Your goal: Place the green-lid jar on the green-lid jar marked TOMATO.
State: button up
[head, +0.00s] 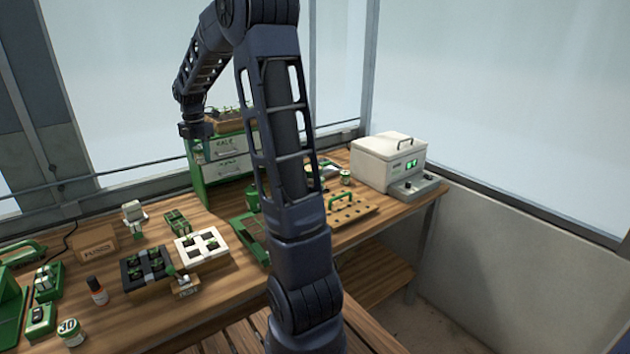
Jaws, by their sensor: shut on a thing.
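My gripper (197,140) is at the end of my raised arm, at the back of the bench in front of the green drawer cabinet. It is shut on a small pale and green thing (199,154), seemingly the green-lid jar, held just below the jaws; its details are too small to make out. Another small green-lid jar (345,177) stands on the bench left of the white box; its marking is not readable. A jar with 30 on its lid (69,331) stands at the front left. My arm hides part of the bench's middle.
The green drawer cabinet (194,180) bears a seedling tray (230,125). A white box with a display (390,160) stands at the back right. A drilled wooden board (362,210), a white seed tray (202,258) and a black tray (148,283) take up bench room.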

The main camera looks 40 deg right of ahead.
aim_at(199, 147)
notch_tip(199, 147, up, 4)
jog(key=shift+f, duration=0.2)
jog(key=shift+w+d+r, duration=0.1)
jog(key=shift+w+d, duration=0.15)
jog(key=shift+d, duration=0.4)
jog(key=w+d+m, duration=0.2)
jog(key=d+m, duration=0.3)
jog(key=d, duration=0.8)
jog(key=w+d+m, duration=0.3)
jog(key=d+m, duration=0.2)
jog(key=d, duration=0.8)
jog(key=s+d+m, duration=0.3)
jog(key=d+m, duration=0.1)
jog(key=d, duration=0.7)
jog(key=s+d+m, duration=0.2)
jog(key=d+m, duration=0.1)
jog(key=d, duration=0.8)
jog(key=shift+m, duration=0.3)
jog(key=f, duration=2.5)
jog(key=shift+s+d+f, duration=0.1)
jog(key=shift+s+d, duration=0.1)
jog(key=shift+d, duration=0.15)
jog(key=shift+f, duration=0.15)
